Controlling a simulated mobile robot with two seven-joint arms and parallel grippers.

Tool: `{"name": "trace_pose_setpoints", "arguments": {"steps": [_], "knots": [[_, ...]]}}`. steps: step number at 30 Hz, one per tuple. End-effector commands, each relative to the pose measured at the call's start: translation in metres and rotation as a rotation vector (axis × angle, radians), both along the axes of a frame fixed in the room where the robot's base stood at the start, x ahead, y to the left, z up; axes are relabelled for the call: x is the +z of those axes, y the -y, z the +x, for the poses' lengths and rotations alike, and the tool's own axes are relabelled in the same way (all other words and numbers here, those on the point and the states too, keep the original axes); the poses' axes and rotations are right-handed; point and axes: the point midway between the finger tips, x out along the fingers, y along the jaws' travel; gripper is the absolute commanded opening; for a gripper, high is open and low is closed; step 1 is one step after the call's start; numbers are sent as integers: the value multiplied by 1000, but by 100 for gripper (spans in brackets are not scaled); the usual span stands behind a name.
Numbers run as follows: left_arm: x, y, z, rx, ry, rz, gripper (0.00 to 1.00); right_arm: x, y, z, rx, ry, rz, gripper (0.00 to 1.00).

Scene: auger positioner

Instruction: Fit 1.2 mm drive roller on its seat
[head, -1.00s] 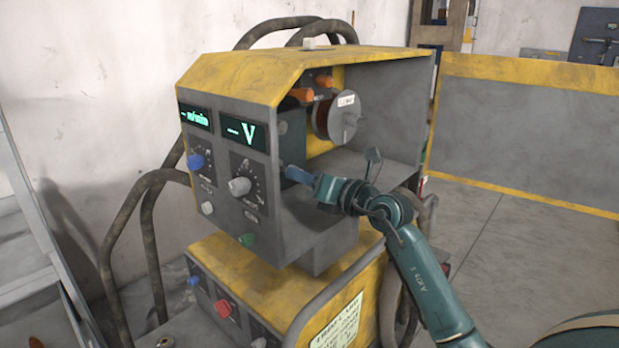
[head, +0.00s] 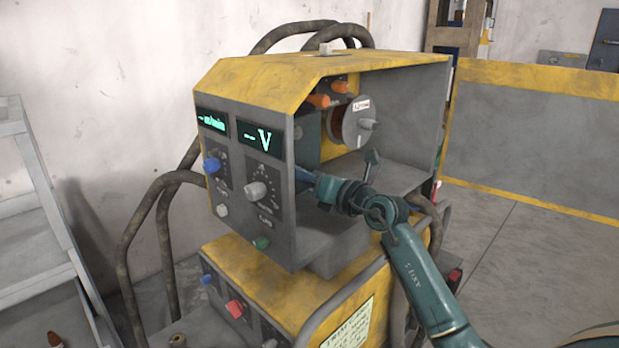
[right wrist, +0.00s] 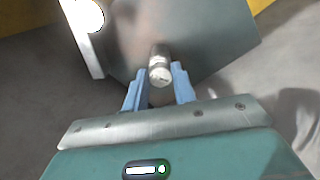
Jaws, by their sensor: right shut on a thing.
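My right gripper (head: 308,180) reaches into the open side bay of the yellow-and-grey feeder (head: 255,80). In the head view its blue fingertips are mostly hidden behind the front panel's edge. In the right wrist view the gripper (right wrist: 159,88) is shut on a small dark grey-brown round part, which looks like the drive roller (right wrist: 160,97). A metal pin with a round end (right wrist: 160,68), seemingly the seat, stands out from a grey plate just beyond it. The two overlap in this view, so I cannot tell whether they touch. My left gripper is out of view.
Inside the bay, a wire spool (head: 350,122) and orange knobs (head: 318,101) sit above and behind my gripper. The front panel with its dials (head: 257,191) stands close to my fingers. A grey-yellow barrier (head: 530,140) is at the right; open floor lies before it.

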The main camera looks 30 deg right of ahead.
Motion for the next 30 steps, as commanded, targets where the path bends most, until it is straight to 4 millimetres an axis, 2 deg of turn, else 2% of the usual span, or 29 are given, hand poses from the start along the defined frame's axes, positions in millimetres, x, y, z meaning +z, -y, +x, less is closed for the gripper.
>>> {"name": "trace_pose_setpoints", "arguments": {"steps": [9,10,19,26,30], "knots": [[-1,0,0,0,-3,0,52,1,0,1,0,2,1,0],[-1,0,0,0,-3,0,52,1,0,1,0,2,1,27],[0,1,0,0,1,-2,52,1,0,1,0,1,0,52],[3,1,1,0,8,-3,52,0,0,0,0,-1,0,52],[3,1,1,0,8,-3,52,-1,4,-9,-2,-1,-1,52]]}}
